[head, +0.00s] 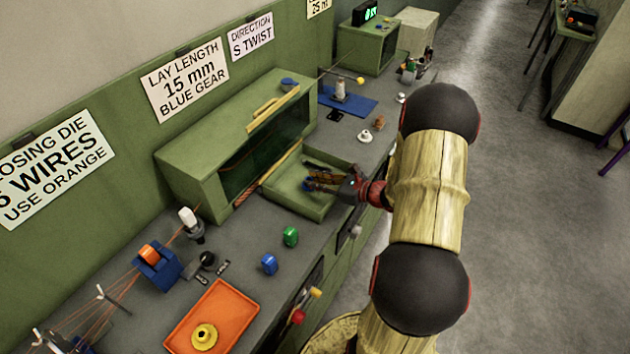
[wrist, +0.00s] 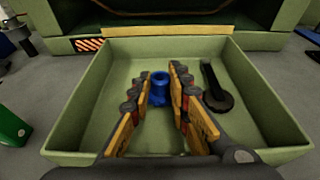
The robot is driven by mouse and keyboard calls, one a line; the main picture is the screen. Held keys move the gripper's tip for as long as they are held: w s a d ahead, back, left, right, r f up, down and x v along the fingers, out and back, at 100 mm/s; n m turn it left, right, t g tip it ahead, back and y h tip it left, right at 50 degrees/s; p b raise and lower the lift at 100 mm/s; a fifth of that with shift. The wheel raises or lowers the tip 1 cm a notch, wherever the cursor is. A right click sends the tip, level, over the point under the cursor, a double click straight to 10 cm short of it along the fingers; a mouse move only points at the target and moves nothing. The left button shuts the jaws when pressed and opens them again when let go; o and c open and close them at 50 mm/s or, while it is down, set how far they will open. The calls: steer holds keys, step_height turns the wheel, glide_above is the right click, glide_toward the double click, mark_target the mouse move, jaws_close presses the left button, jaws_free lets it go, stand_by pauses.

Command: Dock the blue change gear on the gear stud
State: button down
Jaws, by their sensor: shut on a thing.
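The blue change gear (wrist: 160,88) shows as a small blue hub with a hole on top. It sits between the two fingertips of my gripper (wrist: 161,80), which is shut on it, low inside a green open tray (wrist: 78,108). In the head view my gripper (head: 322,181) reaches into the same tray from the right, and a bit of blue shows at its tips. I cannot make out the gear stud for certain. A black lever with a round end (wrist: 216,95) lies in the tray, right of my gripper.
A green hooded cabinet (head: 193,160) stands right behind the tray, with a dark window. The tray's walls surround my gripper. An orange tray (head: 238,303) holds a yellow part (head: 205,336).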

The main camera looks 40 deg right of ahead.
steer(key=shift+r+p, duration=0.3)
steer(key=shift+p, duration=0.05)
stand_by(2.6)
steer(key=shift+r, duration=0.35)
steer(key=shift+r+p, duration=0.15)
steer(key=shift+p, duration=0.25)
steer(key=shift+f+b, duration=0.6)
steer(key=shift+f, duration=0.2)
stand_by(0.6)
steer(key=c, duration=2)
jaws_free()
steer(key=shift+o, duration=0.2)
steer(key=shift+s, duration=0.1)
